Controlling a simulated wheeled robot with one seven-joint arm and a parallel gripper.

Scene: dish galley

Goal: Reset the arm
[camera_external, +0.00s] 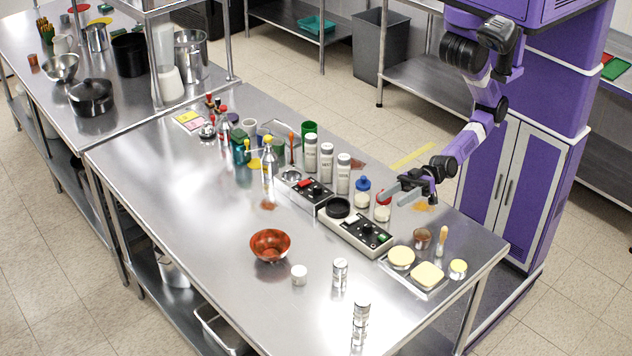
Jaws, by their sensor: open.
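My gripper (397,193) is open at the end of my purple arm. It hangs over the right side of the steel table (200,215), its fingers pointing left. The arm reaches down from the upper right with its elbow bent. A jar with a red lid (383,207) stands right by the fingers, and a jar with a blue lid (362,194) stands just left of them. I cannot tell whether the fingers touch either jar. Nothing shows clearly between the fingers.
A red bowl (270,245) stands at the front middle. The table's left part is clear. A grey bin (381,46) stands on the floor behind.

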